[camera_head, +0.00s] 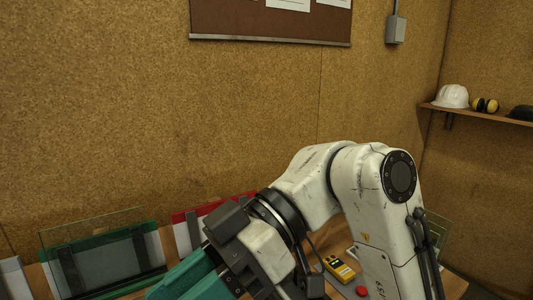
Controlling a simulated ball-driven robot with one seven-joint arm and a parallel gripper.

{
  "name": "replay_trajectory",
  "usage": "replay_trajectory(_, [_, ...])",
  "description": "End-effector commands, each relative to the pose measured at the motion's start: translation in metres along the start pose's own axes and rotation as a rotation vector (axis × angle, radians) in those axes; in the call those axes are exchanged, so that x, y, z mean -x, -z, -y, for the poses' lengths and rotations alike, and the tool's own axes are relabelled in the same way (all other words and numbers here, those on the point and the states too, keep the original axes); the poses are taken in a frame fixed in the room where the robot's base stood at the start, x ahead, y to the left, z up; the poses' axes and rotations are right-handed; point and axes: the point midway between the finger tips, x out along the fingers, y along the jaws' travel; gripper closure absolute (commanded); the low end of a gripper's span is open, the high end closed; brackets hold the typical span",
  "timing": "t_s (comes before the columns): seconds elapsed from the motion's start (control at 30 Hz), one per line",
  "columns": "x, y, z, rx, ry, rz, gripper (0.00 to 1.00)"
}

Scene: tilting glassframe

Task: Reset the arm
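My white arm is bent in the lower middle and right of the head view, with the elbow high and the forearm reaching down to the left. My gripper (196,275) is at its end, with teal parts running out toward the bottom edge. The fingertips are not clearly seen, so I cannot tell if it is open or shut or if it holds anything. A green frame with a glass pane (105,262) stands to the left of the gripper. A red frame (183,216) is behind the gripper, partly hidden by it.
A wooden table (455,284) lies under the arm. A yellow handheld device (339,268) and a red button (361,291) are close to the arm. A shelf (470,112) with a white helmet (453,96) and ear muffs (485,105) is at the right.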

Motion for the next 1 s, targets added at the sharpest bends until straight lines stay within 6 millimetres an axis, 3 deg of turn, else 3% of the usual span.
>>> replay_trajectory(0.37, [-0.003, -0.045, -0.033, -0.103, -0.126, -0.059, 0.59])
replay_trajectory(0.63, [-0.004, -0.112, -0.068, -0.258, -0.294, -0.118, 0.59])
replay_trajectory(0.77, [-0.006, -0.172, -0.087, -0.392, -0.420, -0.148, 0.59])
replay_trajectory(0.9, [-0.008, -0.266, -0.098, -0.602, -0.603, -0.161, 0.59])
replay_trajectory(1.0, [-0.010, -0.335, -0.093, -0.757, -0.730, -0.146, 0.59])
